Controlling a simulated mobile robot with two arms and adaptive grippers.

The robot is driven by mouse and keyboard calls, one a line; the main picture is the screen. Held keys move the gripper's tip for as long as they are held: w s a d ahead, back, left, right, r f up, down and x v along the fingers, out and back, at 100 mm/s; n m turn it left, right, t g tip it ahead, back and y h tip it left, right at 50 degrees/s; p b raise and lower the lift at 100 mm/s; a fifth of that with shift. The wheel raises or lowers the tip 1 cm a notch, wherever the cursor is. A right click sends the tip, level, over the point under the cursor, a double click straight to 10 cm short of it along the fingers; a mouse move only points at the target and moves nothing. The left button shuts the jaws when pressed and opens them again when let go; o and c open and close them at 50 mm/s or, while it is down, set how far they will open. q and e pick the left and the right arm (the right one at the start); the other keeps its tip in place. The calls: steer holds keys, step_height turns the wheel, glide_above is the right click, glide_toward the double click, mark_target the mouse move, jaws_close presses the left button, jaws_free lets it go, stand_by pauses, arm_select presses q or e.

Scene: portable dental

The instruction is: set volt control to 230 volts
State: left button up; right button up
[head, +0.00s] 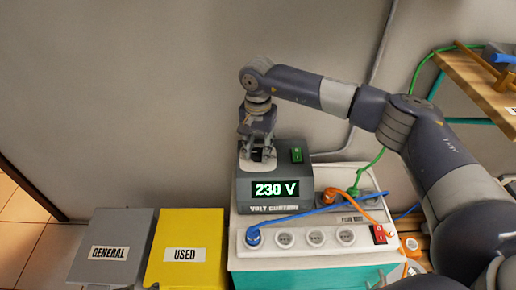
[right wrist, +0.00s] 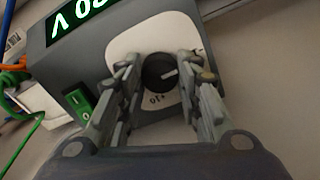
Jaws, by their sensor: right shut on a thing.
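The volt control box (head: 275,173) stands on the white-topped cabinet. Its display (head: 275,189) reads 230 V in green. The display also shows partly and upside down in the right wrist view (right wrist: 85,18). A round black knob (right wrist: 158,73) with a white pointer line sits on a white dial plate (right wrist: 185,32) on the box. My right gripper (head: 257,152) is above the box, reaching down over the knob. In the right wrist view its fingers (right wrist: 165,80) are on both sides of the knob, shut on it. My left gripper is not in view.
A green switch (head: 297,155) is on the box. A power strip (head: 300,238) with blue and orange cables lies in front. Grey GENERAL (head: 110,270) and yellow USED (head: 185,270) bins stand to the left. A wooden shelf (head: 480,80) is at upper right.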

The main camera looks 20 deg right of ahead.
mark_target(258, 152)
steer(key=o, duration=1.1)
steer(key=shift+r, duration=0.25)
step_height(258, 152, up, 12)
steer(key=shift+f, duration=0.2)
steer(key=shift+f, duration=0.1)
